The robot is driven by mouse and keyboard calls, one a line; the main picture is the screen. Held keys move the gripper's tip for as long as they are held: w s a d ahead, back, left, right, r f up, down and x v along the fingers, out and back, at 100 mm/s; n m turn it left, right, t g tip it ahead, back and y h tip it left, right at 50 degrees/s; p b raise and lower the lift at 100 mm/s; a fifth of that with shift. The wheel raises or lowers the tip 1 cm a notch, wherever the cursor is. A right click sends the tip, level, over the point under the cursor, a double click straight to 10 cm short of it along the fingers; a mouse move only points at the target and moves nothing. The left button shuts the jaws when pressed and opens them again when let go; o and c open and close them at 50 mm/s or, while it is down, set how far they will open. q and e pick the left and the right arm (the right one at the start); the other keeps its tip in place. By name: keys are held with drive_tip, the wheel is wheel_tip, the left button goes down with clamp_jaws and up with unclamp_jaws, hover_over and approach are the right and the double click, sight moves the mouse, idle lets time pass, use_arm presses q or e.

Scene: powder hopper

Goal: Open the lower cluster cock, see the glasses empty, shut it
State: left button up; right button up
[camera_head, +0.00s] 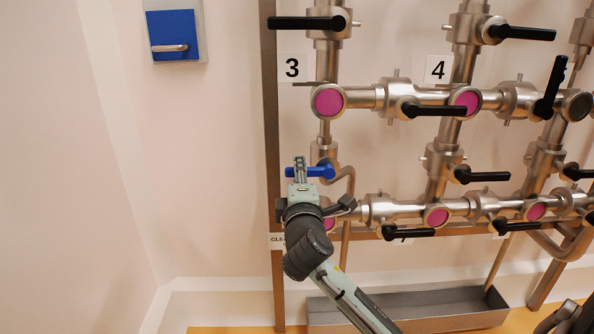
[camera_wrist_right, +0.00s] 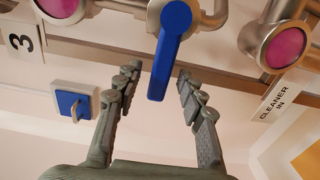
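A blue lever handle (camera_head: 322,171) sits on the pipework at the left, near the lower row of pipes, and lies roughly level. In the right wrist view the blue lever (camera_wrist_right: 170,45) stands between my right gripper's fingers (camera_wrist_right: 158,76), which are apart with gaps on both sides. In the head view my right gripper (camera_head: 300,172) is at the blue lever and partly covers it. Pink sight glasses show in the upper row (camera_head: 328,100) and lower row (camera_head: 436,217); one upper glass (camera_head: 577,105) is dark. Black lever cocks (camera_head: 408,232) sit along the lower row. My left gripper is out of view.
A metal trough (camera_head: 410,310) stands below the pipes. A blue wall box (camera_head: 174,36) with a grey handle hangs at upper left. A CLEANER IN label (camera_wrist_right: 272,103) is near the lever.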

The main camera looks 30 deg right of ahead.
drive_tip(key=shift+x, duration=0.8)
clamp_jaws()
